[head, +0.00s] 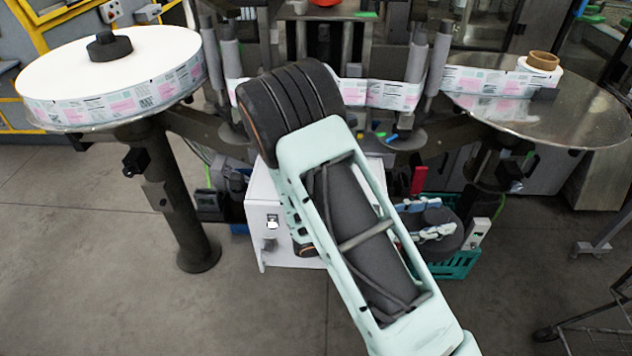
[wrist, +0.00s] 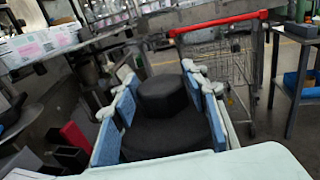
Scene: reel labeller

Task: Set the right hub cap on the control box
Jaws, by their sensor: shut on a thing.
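The right hub cap, black with a round knob on a wider disc, is held in my gripper (head: 430,222). It shows in the head view (head: 447,238) beside the lower right of my arm, and large in the wrist view (wrist: 160,135). The blue-padded fingers of my gripper (wrist: 165,85) close on it from both sides. The control box (head: 262,222) is white and stands low in the middle of the head view, partly hidden behind my arm. The held cap is to its right, apart from it. Most of the box's top is hidden.
The left reel (head: 60,75) carries another black hub cap (head: 110,46). The right steel disc (head: 590,105) holds a small label roll with a bare brown core (head: 542,61). A green crate (head: 462,266) sits below my gripper. A wire cart (head: 590,325) stands at right.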

